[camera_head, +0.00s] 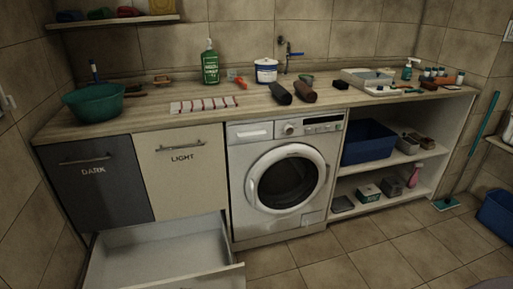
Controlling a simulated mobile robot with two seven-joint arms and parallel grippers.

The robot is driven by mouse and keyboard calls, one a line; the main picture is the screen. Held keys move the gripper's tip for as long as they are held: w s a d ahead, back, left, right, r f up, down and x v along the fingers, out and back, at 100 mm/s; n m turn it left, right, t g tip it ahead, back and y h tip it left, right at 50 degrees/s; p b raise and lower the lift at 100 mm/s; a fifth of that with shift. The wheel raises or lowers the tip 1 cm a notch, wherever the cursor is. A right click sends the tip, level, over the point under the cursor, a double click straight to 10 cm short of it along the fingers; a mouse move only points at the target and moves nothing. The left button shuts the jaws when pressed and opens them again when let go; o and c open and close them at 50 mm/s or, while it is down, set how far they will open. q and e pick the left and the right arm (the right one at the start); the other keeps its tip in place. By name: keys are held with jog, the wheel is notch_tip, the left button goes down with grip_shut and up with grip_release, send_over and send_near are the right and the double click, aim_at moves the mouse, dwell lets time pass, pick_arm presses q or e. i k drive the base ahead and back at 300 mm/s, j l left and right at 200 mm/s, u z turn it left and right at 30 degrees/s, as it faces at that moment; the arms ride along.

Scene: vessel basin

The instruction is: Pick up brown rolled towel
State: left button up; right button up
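A brown roll (305,93), which looks like the rolled towel, lies on the wooden counter (215,118) above the washing machine. A darker, nearly black roll (280,94) lies just left of it. They are close together; I cannot tell whether they touch. Neither of my grippers shows in the head view.
A white tub (266,71) stands behind the rolls, a green bottle (210,67) to the left. A grey tray (367,80) lies to the right. Below, an open drawer (160,255) juts out at the lower left, beside the washing machine (283,226).

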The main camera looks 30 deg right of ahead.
aim_at(310, 95)
jog(key=z, duration=1.25)
jog(key=i+l+u, duration=0.15)
jog(key=u, duration=0.3)
jog(key=i+l+u, duration=0.15)
jog(key=u, duration=0.25)
jog(key=i+l+u, duration=0.15)
jog(key=l, duration=0.25)
jog(key=i+l+u, duration=0.2)
jog(key=l, duration=0.15)
jog(key=i+l, duration=0.1)
jog(key=l, duration=0.35)
jog(key=i+l+u, duration=0.1)
jog(key=l, duration=0.35)
jog(key=i+l+u, duration=0.1)
jog(key=l, duration=0.35)
jog(key=i+l, duration=0.15)
jog(key=l, duration=0.3)
jog(key=i+l+u, duration=0.1)
jog(key=l, duration=0.4)
